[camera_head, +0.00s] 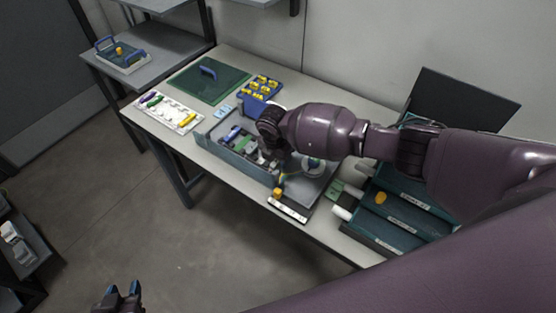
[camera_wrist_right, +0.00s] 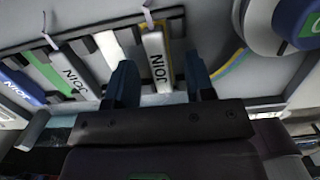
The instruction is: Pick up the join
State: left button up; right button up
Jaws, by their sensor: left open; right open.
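Several flat pieces marked JOIN lie side by side in the right wrist view. One is a light grey join (camera_wrist_right: 156,58) between my right gripper's fingers, another is a darker join with a green part (camera_wrist_right: 72,75), and a blue one (camera_wrist_right: 20,88) is at the far left. My right gripper (camera_wrist_right: 160,82) is open around the light grey join; I cannot tell whether a finger touches it. In the head view the blue-grey tray (camera_head: 212,140) holds these pieces, and my right wrist hides part of it. My left gripper (camera_head: 123,289) is open and empty, low at the left, away from the table.
A green mat (camera_head: 215,88), a yellow-and-blue rack (camera_head: 262,88) and a white board (camera_head: 160,113) lie on the table's left. Teal drawers (camera_head: 400,205) and a dark monitor (camera_head: 462,100) are at the right. A side shelf holds a handled tray (camera_head: 122,62).

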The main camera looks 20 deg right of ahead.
jog(key=shift+f, duration=0.2)
grip_shut()
jog(key=shift+r, duration=0.15)
